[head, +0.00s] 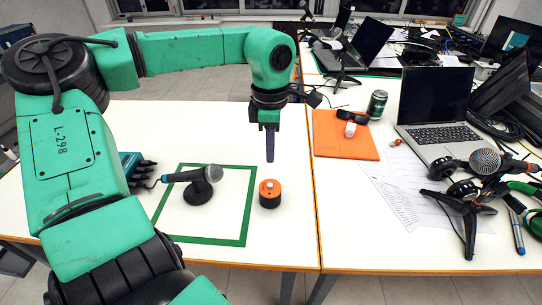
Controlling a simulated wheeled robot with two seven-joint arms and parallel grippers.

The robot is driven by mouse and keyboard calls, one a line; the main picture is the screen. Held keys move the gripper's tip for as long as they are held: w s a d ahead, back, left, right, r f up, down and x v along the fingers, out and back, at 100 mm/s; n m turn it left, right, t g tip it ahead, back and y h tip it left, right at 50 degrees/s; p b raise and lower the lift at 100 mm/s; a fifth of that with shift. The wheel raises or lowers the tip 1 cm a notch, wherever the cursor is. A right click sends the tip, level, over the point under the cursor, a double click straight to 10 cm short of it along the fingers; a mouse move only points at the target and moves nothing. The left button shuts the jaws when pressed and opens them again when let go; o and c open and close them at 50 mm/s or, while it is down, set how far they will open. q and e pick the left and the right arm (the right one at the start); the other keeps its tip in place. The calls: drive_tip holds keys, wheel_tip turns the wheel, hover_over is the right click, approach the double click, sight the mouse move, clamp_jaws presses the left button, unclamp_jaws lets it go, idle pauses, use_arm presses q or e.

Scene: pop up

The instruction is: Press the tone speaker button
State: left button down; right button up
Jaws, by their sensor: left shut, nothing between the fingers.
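A small round device (270,194) with an orange top, dark body and a pale button on top stands on the white table, by the right side of a green square outline. It looks like the tone speaker. My left gripper (270,159) is shut and empty. It points straight down above the device, apart from it, with its fingertips a little beyond the button in the picture. My right gripper is not in view.
A microphone on a round stand (199,183) stands left of the device. The right table holds an orange folder (343,138), a can (377,104), a laptop (433,112) and a second microphone (484,163).

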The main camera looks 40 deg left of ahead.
use_arm(q)
drive_tip(key=b, duration=0.5)
hover_over(270, 185)
wheel_tip(270, 185, down, 6)
drive_tip(key=shift+f, duration=0.2)
drive_tip(key=shift+f+b, duration=0.45)
drive_tip(key=shift+f, duration=0.25)
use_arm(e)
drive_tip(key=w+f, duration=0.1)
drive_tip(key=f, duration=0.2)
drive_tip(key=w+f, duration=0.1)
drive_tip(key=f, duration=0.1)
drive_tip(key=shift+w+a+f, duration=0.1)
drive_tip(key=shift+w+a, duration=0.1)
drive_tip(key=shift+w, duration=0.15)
use_arm(q)
drive_tip(key=shift+f, duration=0.1)
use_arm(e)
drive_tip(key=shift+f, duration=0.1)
